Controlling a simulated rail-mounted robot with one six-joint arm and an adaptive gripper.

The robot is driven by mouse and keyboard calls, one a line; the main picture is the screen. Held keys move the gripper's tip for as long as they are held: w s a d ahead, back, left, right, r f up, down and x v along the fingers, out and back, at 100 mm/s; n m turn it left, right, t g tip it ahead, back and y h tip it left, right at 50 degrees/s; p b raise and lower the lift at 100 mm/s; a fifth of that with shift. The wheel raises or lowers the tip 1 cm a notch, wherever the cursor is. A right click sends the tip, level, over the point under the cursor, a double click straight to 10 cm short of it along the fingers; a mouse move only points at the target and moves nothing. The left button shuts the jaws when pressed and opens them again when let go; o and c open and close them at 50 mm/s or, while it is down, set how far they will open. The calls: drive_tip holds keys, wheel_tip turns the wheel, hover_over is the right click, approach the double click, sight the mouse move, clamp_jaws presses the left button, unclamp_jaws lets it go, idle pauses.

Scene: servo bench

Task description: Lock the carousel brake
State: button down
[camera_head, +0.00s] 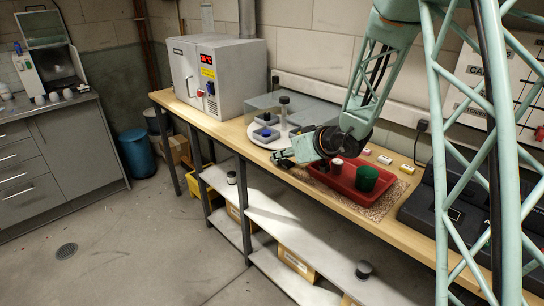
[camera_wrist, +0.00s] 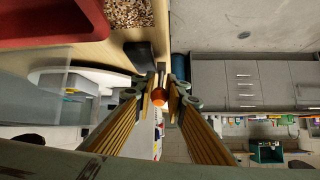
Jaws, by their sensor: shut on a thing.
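The carousel (camera_head: 257,140) is a pale round disc with blue pockets, on the wooden bench left of the red tray. A dark-capped post (camera_head: 284,103) rises near it. Its pale curved rim also shows at the left of the wrist view (camera_wrist: 50,75). My gripper (camera_head: 281,157) is low at the bench's front edge, by the carousel's front right side. In the wrist view my gripper (camera_wrist: 160,82) has its fingers close together around a small orange knob (camera_wrist: 158,97). What the knob is fixed to is hidden, so the brake's position cannot be told.
A red tray (camera_head: 345,188) with a green cup (camera_head: 365,179) stands right of my gripper on a speckled mat (camera_head: 388,203). Small boxes (camera_head: 384,159) lie behind it. A grey oven (camera_head: 222,75) stands at the bench's left end. A dark block (camera_wrist: 139,54) is close to my fingers.

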idle(0.4)
drive_tip(key=c, duration=2.7)
unclamp_jaws()
drive_tip(key=shift+d, duration=0.1)
drive_tip(key=shift+v, duration=6)
drive_tip(key=shift+f, duration=0.1)
drive_tip(key=shift+s, duration=0.1)
